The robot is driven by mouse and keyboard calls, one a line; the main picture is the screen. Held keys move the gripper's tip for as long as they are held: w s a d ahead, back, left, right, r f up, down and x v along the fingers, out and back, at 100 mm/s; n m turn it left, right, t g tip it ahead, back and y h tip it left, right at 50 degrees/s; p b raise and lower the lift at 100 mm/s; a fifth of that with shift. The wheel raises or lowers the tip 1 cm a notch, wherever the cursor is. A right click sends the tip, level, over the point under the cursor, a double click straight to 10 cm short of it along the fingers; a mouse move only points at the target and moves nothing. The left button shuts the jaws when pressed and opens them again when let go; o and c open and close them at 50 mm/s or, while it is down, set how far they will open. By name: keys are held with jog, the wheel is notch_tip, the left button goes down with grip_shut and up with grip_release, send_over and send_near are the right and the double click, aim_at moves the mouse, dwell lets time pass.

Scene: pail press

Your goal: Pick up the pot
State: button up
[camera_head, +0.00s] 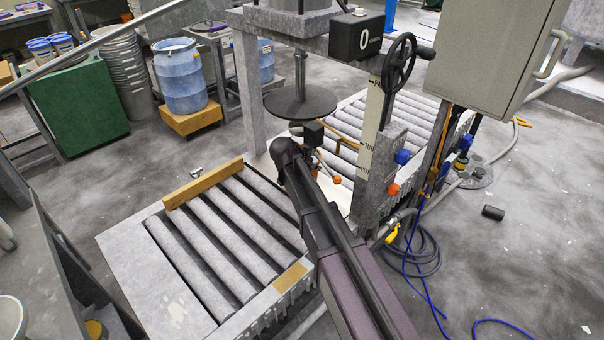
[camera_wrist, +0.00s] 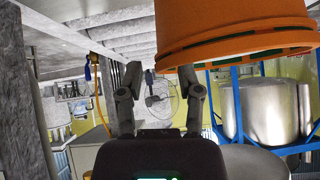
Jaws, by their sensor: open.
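In the wrist view, a large orange round vessel, which I take to be the pot (camera_wrist: 235,28), fills the upper right with its ribbed rim facing down in the picture. My gripper (camera_wrist: 160,82) shows below and left of it, its two dark fingers spread apart. No object is held between them. The right finger's tip is close to the rim in the picture; I cannot tell whether they touch. In the head view, my arm reaches in under the press and I cannot make out the pot behind it.
A dark round press plate (camera_head: 300,102) hangs just beyond my arm's end. A roller conveyor (camera_head: 225,235) with a wooden stop bar (camera_head: 203,183) lies left of my arm. A handwheel (camera_head: 399,64) and grey cabinet (camera_head: 490,55) stand right. Hoses lie on the floor.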

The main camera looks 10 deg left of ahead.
jog(key=shift+b+x, duration=0.45)
jog(key=shift+x, duration=0.6)
grip_shut()
jog(key=shift+r, duration=0.1)
